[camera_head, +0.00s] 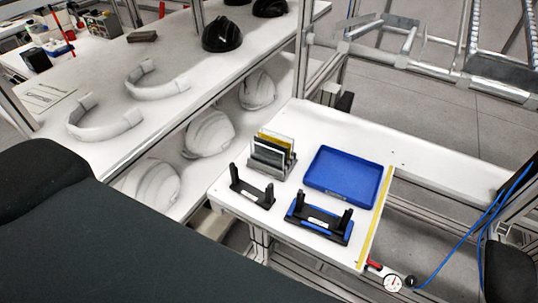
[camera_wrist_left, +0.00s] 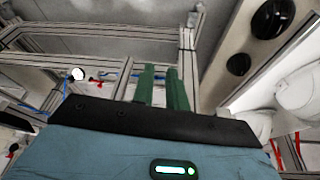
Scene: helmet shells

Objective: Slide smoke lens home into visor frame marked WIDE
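A small rack (camera_head: 268,168) on the white table holds several upright panes. A dark smoke-coloured lens (camera_head: 270,153) stands near its front, with a pale pane and a yellow pane (camera_head: 275,139) behind. A black visor frame (camera_head: 252,192) with two upright posts sits in front of the rack. A second visor frame, black and blue (camera_head: 319,219), sits to its right. Their labels are too small to read. My left gripper (camera_wrist_left: 162,85) shows two green fingers with a narrow gap and nothing between them, away from these things. My right gripper is not in view.
An empty blue tray (camera_head: 342,178) lies right of the rack. A yellow strip (camera_head: 376,218) runs along the table's right side, with a dial gauge (camera_head: 392,283) beyond the front corner. White helmet shells (camera_head: 209,134) stand on a shelf at left. Metal rails cross the back right.

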